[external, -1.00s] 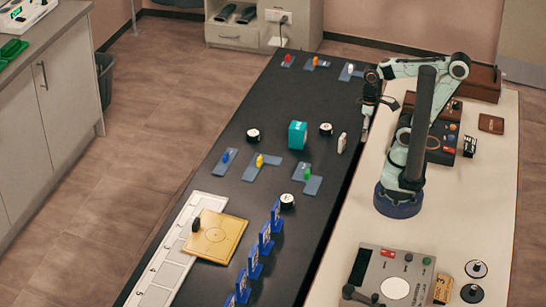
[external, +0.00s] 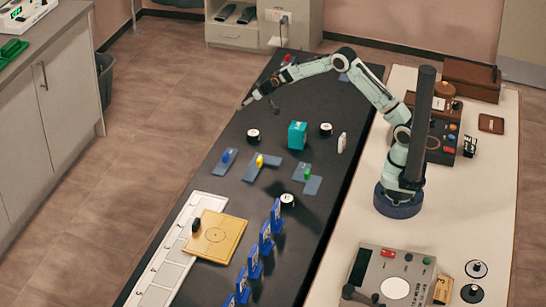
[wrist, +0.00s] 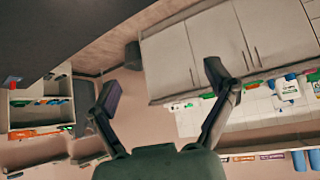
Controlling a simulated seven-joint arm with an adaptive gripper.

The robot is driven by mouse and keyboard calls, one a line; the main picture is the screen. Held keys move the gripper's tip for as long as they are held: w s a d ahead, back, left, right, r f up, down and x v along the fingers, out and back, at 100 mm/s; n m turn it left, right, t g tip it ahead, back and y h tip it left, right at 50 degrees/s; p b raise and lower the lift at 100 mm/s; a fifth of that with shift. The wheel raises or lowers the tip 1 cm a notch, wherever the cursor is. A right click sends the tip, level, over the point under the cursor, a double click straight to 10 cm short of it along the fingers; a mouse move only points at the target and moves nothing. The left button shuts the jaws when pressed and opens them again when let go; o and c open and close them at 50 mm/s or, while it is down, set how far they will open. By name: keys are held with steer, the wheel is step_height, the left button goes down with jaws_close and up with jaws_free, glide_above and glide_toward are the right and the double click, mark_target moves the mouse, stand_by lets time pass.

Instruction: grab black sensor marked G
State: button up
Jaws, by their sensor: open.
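A small upright black piece (external: 196,225), which may be the black sensor, stands at the left edge of a tan wooden board (external: 228,247). I cannot read any letter on it. My gripper (external: 243,106) is raised by the far left edge of the black table, well beyond the board and away from the black piece. In the wrist view my gripper (wrist: 161,82) is open, with nothing between its two fingers. That view faces cabinets and the room, and the black piece does not show in it.
The black table (external: 240,215) holds a teal block (external: 297,135), black-and-white round pieces (external: 253,135), coloured pieces on blue-grey plates (external: 260,162) and a row of blue stands (external: 265,240). A white numbered strip (external: 168,272) lies along the left edge. The pale bench (external: 335,265) holds devices.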

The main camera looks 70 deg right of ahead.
steer(key=g, duration=0.2)
glide_above(254, 133)
steer(key=s+a, duration=0.2)
steer(key=s, duration=0.1)
steer(key=shift+m, duration=0.3)
steer(key=f, duration=1)
steer(key=shift+d+f, duration=0.2)
steer(key=shift+f, duration=0.2)
steer(key=x, duration=0.6)
steer(key=shift+w+d+f, duration=0.1)
steer(key=shift+d+f, duration=0.05)
steer(key=shift+f, duration=0.05)
steer(key=shift+c, duration=0.2)
steer(key=c, duration=1.2)
